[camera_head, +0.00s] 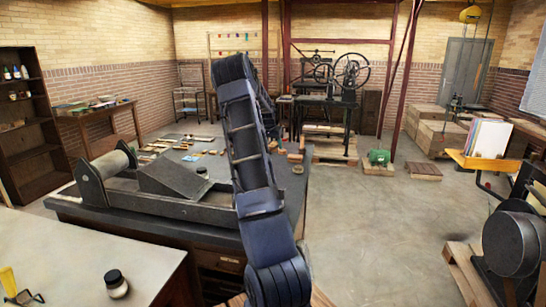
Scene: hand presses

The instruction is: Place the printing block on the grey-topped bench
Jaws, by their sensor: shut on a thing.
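A bench with a dark grey top (292,186) stands left of centre, behind the pale bench. My arm rises from the bottom centre, in front of its right part. The far part of my arm bends down behind the nearer links, so my gripper and anything in it are hidden. I cannot make out the printing block for certain. Several small flat pieces (192,157) lie toward the back of the grey top.
A flat-bed press (170,200) with a roller fills the grey bench's front left. A pale bench (60,250) at lower left holds a jar (116,284). Clear floor (375,235) lies to the right.

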